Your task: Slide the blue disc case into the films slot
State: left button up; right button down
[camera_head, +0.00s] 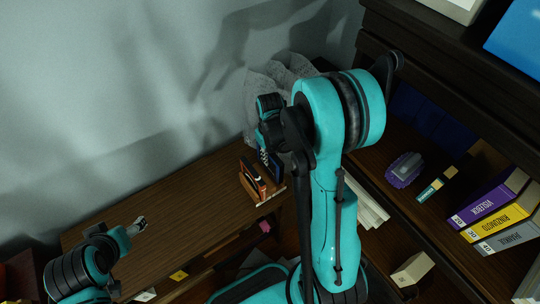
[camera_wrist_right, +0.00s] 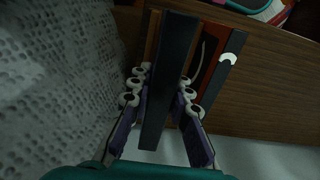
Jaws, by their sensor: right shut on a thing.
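My right gripper (camera_wrist_right: 160,88) is shut on a dark, thin case (camera_wrist_right: 168,75), held on edge between its fingers. In the head view this blue case (camera_head: 270,158) shows below the right wrist, at the far side of a small wooden rack (camera_head: 248,182). In the wrist view the case overlaps the rack area, with an orange-brown item (camera_wrist_right: 210,62) and a dark case with a white mark (camera_wrist_right: 228,60) beside it. I cannot tell whether the held case is inside a slot; no slot label is readable. My left gripper (camera_head: 138,226) is over the desk's left part, its jaws unclear.
The wooden desk (camera_head: 190,205) is largely bare between the left gripper and the rack. A grey, textured thing (camera_head: 270,75) stands behind the right gripper, close beside it in the wrist view (camera_wrist_right: 60,90). Dark shelves with several binders (camera_head: 490,205) are at the right.

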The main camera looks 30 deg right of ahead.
jog(key=shift+f+b, duration=2)
jog(key=shift+f, duration=0.55)
jog(key=c, duration=1.3)
grip_release()
jog(key=shift+c, duration=0.2)
notch_tip(320, 180, up, 12)
jog(key=shift+r, duration=0.1)
jog(key=s+a+r+t, duration=0.5)
jog(key=s+a+t, duration=0.2)
jog(key=s+a, duration=0.3)
jog(key=shift+s+a+r+m, duration=0.3)
jog(key=shift+s+m, duration=0.1)
jog(key=shift+s, duration=0.1)
